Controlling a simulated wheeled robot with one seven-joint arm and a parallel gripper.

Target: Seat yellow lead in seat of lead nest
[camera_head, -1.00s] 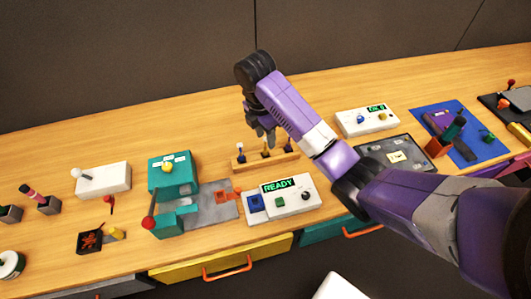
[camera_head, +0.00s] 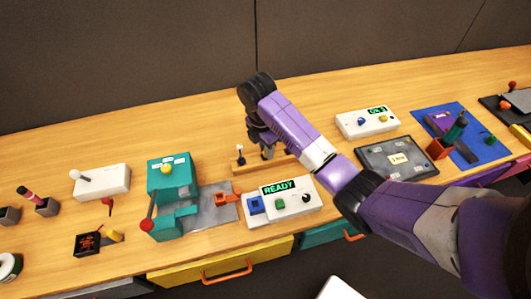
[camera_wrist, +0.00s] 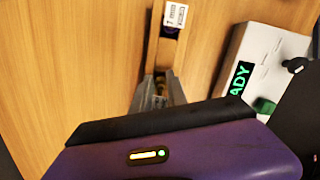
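A low wooden rack (camera_head: 240,168) stands behind the white READY box, and it runs up the middle of the wrist view (camera_wrist: 153,50). One dark pin with a white top (camera_head: 240,150) stands at its left end. My gripper (camera_head: 267,153) points down over the rack's middle and hides much of it. In the wrist view my gripper's fingers (camera_wrist: 160,90) straddle the rack line, with a small yellowish thing (camera_wrist: 160,80) between them. Whether they touch it is unclear. I cannot tell which item is the lead nest.
The white READY box (camera_head: 285,202) stands in front of the rack. Left of it are an orange piece (camera_head: 228,198) and a teal machine (camera_head: 172,175) with a red-knobbed lever. Another white box (camera_head: 366,122) and a dark tray (camera_head: 398,158) are to the right. Wood behind the rack is clear.

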